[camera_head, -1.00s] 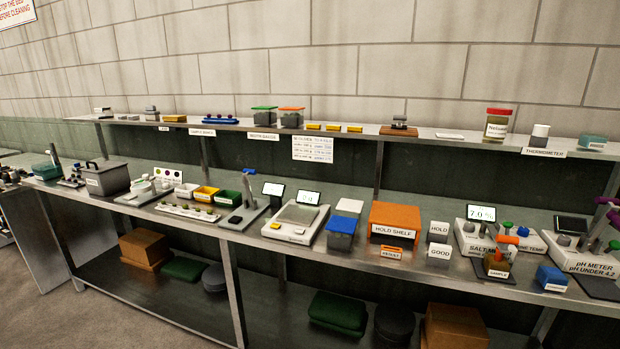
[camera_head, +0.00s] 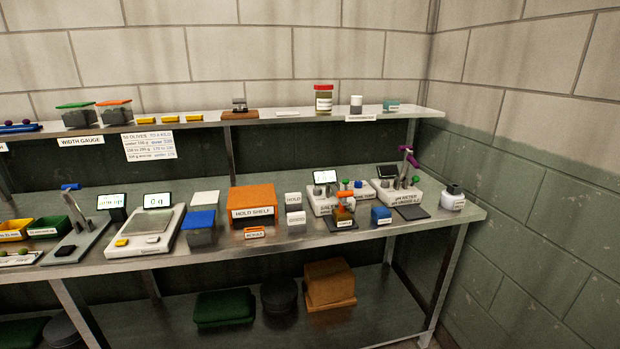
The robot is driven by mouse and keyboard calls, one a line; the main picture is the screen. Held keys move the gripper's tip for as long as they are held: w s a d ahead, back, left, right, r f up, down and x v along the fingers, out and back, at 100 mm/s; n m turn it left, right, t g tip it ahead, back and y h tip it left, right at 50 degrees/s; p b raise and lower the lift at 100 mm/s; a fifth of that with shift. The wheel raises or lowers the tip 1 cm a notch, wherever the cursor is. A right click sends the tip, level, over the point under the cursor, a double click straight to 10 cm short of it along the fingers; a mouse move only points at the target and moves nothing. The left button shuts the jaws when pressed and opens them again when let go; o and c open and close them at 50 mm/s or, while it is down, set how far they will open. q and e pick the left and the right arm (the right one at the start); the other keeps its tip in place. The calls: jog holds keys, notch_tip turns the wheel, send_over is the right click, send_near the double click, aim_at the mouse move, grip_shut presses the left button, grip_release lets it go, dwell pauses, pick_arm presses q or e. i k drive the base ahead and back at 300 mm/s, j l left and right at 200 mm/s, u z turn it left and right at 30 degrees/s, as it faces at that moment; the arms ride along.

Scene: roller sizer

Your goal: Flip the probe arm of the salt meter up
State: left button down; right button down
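The salt meter (camera_head: 322,207) is a white box on the bench top, right of the middle in the head view. Its small lit screen (camera_head: 325,177) stands at its back, with writing too small to read. A green knob (camera_head: 345,184) shows near its right side. Neither of my grippers is in view.
The pH meter (camera_head: 405,196) with a purple-ended arm stands to the right. A blue block (camera_head: 381,215) sits between them at the front. The orange hold shelf (camera_head: 252,201) is to the left. An upper shelf (camera_head: 290,116) runs behind; a wall closes the right side.

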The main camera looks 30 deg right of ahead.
aim_at(342, 196)
jog(key=z, duration=1.9)
jog(key=i+l, duration=0.65)
jog(key=l, duration=0.25)
